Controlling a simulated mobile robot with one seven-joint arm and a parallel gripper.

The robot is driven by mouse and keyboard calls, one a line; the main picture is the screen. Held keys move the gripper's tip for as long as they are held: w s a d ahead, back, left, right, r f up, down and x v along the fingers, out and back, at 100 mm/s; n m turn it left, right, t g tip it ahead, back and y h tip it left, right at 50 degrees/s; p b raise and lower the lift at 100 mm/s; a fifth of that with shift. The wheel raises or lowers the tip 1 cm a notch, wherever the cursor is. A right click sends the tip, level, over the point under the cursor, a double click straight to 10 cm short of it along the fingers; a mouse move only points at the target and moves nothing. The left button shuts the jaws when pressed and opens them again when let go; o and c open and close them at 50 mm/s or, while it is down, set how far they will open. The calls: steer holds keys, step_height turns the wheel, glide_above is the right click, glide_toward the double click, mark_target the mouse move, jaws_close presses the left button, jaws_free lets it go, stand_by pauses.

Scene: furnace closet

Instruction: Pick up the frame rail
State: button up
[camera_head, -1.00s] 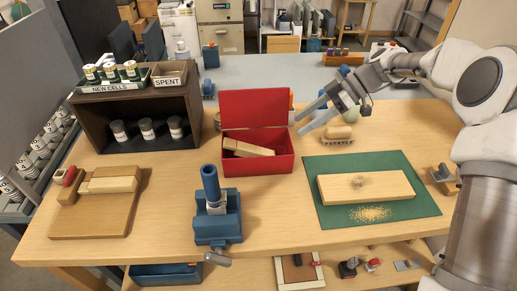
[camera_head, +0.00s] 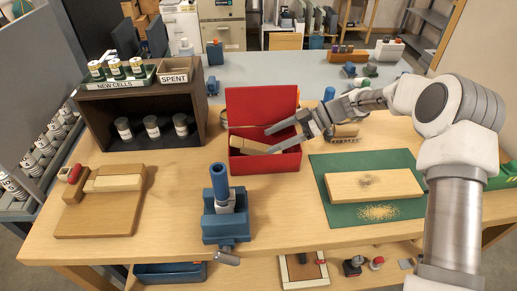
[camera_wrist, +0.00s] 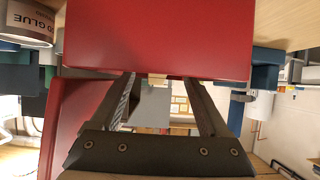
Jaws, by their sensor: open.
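Light wooden pieces (camera_head: 241,143) lie in the open red box (camera_head: 262,163), sticking up above its front wall. I cannot tell whether one of them is the frame rail. Other candidates are a pale bar (camera_head: 114,183) on the wooden board at left and a wide plank (camera_head: 372,184) on the green mat. My gripper (camera_head: 268,141) is open and empty, its fingers reaching over the right part of the red box. In the wrist view the red box (camera_wrist: 158,38) lies just past my fingertips (camera_wrist: 166,76), and a small bit of wood (camera_wrist: 158,80) shows between them.
A blue vise (camera_head: 226,215) stands in front of the box. A dark shelf (camera_head: 150,105) with several cans is at left. The raised red lid (camera_head: 260,105) stands behind the box opening. The green mat (camera_head: 400,211) holds sawdust. Bare bench lies between box and mat.

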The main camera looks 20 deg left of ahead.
mark_target(258, 145)
steer(key=x, duration=0.6)
steer(key=shift+a+f, duration=0.15)
steer(key=shift+a, duration=0.05)
jaws_close()
